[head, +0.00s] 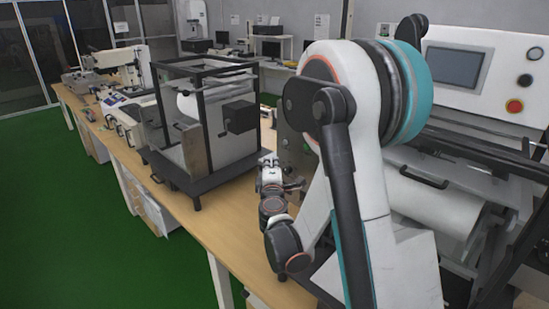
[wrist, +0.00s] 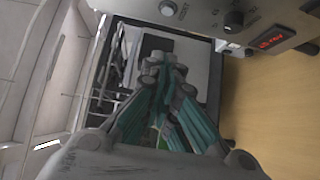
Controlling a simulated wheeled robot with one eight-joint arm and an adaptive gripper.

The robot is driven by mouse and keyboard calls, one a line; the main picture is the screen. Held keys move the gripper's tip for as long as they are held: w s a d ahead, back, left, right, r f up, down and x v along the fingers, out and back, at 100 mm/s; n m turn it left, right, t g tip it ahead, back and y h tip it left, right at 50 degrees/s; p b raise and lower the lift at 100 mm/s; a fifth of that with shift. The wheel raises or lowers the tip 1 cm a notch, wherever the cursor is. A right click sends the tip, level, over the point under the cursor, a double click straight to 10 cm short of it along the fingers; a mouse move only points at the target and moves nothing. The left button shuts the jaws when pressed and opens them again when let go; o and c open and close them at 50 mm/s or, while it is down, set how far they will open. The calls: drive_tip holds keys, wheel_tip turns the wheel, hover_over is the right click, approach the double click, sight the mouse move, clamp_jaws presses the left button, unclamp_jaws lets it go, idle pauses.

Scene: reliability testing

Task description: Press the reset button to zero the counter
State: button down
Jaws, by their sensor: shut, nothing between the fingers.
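A grey metal panel (wrist: 205,10) fills the top right of the wrist view. It carries a small red-lit display (wrist: 272,43), a black knob (wrist: 233,21) and a round light-grey control (wrist: 168,8). The lettering is too blurred to tell which control is the reset button. My gripper (wrist: 166,66) is shut and empty, its teal-sided fingers together, below the panel's edge in the picture and apart from the controls. In the head view, my gripper (head: 292,185) is small, beside a grey machine (head: 291,145) mostly hidden by my arm.
A black-framed clear enclosure (head: 205,112) stands on the wooden bench (head: 222,222), left of my gripper. A large white machine (head: 480,65) with a screen and a red button (head: 514,106) is at right. More instruments stand farther along the bench. Green floor (head: 95,220) is open at left.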

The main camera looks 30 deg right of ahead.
sight(285, 142)
drive_tip(key=shift+w+d+b, duration=0.35)
drive_tip(key=shift+w+d, duration=0.9)
drive_tip(key=shift+w, duration=0.3)
drive_tip(key=shift+w+d+b, duration=0.4)
drive_tip(key=shift+w+d, duration=0.9)
drive_tip(key=shift+w, duration=0.3)
drive_tip(key=shift+w+d+b, duration=0.35)
drive_tip(key=shift+w+d, duration=0.9)
drive_tip(key=shift+w, duration=0.3)
